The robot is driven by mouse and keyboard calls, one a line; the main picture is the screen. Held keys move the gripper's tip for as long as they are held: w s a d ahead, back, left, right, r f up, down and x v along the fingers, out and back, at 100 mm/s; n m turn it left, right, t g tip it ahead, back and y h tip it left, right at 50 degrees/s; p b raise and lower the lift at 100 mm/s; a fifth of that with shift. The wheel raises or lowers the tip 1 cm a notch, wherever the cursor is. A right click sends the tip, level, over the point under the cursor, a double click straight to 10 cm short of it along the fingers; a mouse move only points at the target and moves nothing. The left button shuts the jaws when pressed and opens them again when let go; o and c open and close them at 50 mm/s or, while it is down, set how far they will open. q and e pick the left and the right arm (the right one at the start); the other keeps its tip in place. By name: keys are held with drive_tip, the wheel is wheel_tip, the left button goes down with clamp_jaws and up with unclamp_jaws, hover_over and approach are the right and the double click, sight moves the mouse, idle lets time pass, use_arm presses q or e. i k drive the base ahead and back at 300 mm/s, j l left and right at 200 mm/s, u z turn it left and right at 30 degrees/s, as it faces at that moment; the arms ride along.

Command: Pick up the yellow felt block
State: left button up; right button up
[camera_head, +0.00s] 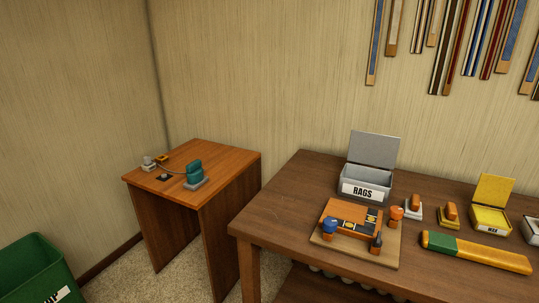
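A small block with a yellow base and a brown top (449,216) stands on the dark wooden workbench (290,205), left of the yellow tin. It looks like the yellow felt block, though it is too small to tell the felt. A similar block with a grey base and brown top (413,211) stands just left of it. Neither of my grippers is in view.
On the bench are a grey open RAGS box (365,188), an orange device on a board (350,217), an open yellow tin (490,219) and a long green-and-yellow bar (475,252). A smaller table (225,165) and green bin (35,270) stand left.

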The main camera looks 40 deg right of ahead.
sight(447, 217)
drive_tip(key=z, duration=2.9)
